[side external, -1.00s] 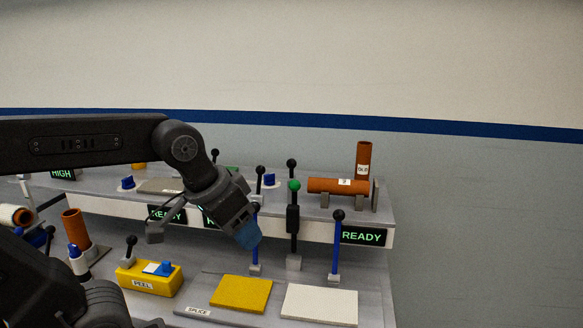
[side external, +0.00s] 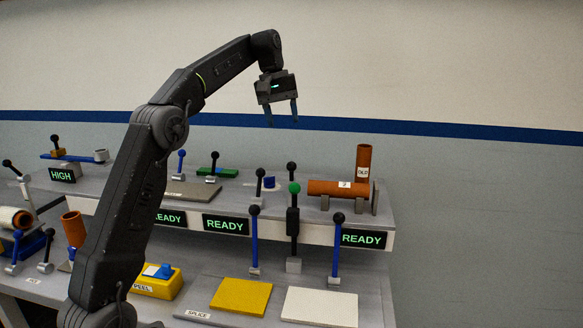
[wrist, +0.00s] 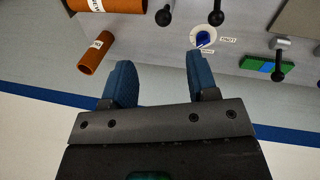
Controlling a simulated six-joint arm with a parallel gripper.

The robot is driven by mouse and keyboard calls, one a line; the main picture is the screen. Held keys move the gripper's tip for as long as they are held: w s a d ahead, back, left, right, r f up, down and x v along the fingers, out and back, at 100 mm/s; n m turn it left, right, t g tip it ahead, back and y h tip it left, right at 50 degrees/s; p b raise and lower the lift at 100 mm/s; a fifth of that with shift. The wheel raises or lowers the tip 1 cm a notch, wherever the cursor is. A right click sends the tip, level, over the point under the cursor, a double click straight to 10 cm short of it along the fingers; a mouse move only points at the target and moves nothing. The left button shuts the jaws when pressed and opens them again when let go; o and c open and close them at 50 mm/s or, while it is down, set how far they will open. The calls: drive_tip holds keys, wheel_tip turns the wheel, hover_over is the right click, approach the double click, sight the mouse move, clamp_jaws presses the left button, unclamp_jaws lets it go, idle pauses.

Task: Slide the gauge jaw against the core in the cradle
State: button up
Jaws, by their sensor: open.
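The core (side external: 322,187), an orange-brown tube with a white label, lies across the grey cradle (side external: 352,204) on the upper shelf at the right. It also shows at the top left of the wrist view (wrist: 120,5). I cannot tell for sure which part is the gauge jaw; a black-knobbed lever (side external: 291,170) stands by the core's left end. My gripper (side external: 281,113) is high above the shelf, up and left of the core in the side view, with its blue fingers open and empty. The fingers also show in the wrist view (wrist: 158,72), apart from everything.
An upright tube marked OLD (side external: 363,158) stands behind the core. Tall levers (side external: 293,220) rise in front of the shelf. A blue dial (wrist: 204,38) and a green block (wrist: 268,65) lie left of the core in the side view. The air around my gripper is clear.

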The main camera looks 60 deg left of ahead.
sight(292, 165)
drive_tip(key=f, duration=0.4)
drive_tip(key=w+f, duration=0.1)
drive_tip(key=f, duration=0.4)
drive_tip(key=w+f, duration=0.1)
drive_tip(key=f, duration=0.3)
drive_tip(key=shift+w+d+f, duration=0.2)
drive_tip(key=shift+d+f, duration=0.1)
drive_tip(key=shift+f, duration=0.1)
drive_tip(key=shift+c, duration=0.3)
clamp_jaws()
